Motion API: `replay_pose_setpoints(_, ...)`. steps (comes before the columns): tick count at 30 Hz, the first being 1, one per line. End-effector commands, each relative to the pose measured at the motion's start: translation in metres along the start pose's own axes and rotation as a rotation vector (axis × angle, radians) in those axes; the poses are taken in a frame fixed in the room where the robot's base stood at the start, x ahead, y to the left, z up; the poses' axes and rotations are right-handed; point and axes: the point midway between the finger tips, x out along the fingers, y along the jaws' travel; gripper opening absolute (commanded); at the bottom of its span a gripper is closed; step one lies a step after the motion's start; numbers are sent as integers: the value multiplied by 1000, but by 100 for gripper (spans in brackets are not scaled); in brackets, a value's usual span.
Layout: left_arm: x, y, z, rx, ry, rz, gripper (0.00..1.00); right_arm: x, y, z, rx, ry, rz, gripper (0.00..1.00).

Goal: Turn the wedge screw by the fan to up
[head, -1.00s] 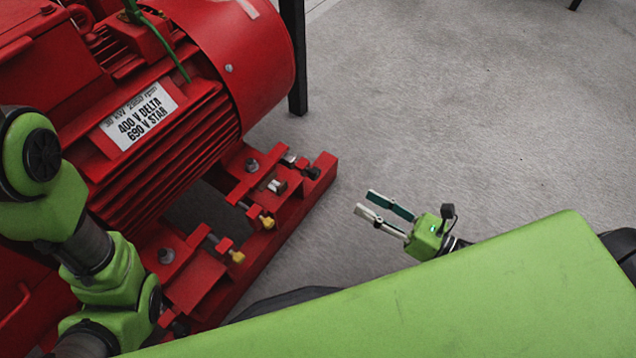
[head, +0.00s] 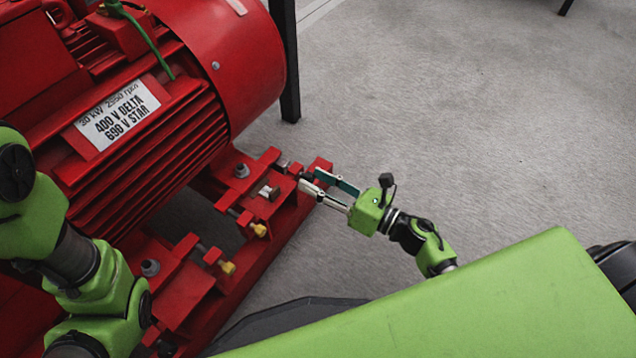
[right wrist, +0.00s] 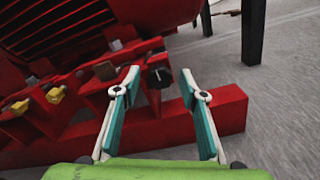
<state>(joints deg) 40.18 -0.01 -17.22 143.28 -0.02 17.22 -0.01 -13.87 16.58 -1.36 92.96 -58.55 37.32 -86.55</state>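The fan end of the red motor is its round red cowl (head: 240,65). By it, at the end of the red base frame, a dark round screw head with a pale line on its face (right wrist: 158,77) shows in the right wrist view. It looks like the wedge screw by the fan; in the head view it is largely hidden by my fingertips. My right gripper (head: 309,178) is open and empty, its fingertips near the frame's end. In the right wrist view, the fingers (right wrist: 159,72) stand either side of the screw head; contact cannot be told. My left gripper is out of view.
Yellow-headed screws (head: 259,230) sit further along the red base frame (head: 262,262). A black post (head: 289,60) stands behind the cowl. Grey floor (head: 450,110) to the right is free. My left arm is at the left edge.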

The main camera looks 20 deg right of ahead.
Motion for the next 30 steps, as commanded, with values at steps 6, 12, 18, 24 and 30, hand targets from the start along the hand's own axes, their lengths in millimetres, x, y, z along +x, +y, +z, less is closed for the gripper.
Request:
replay_pose_setpoints(6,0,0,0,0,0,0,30,0,0,0,0,0,0,36)
replay_pose_setpoints(12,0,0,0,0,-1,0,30,0,0,0,0,0,0,0)
replay_pose_setpoints(18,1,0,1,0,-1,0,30,0,0,0,9,1,0,0)
replay_pose_setpoints(24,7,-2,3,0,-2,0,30,0,0,1,69,2,-1,0)
replay_pose_setpoints(30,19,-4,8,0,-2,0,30,0,1,2,202,3,-1,0)
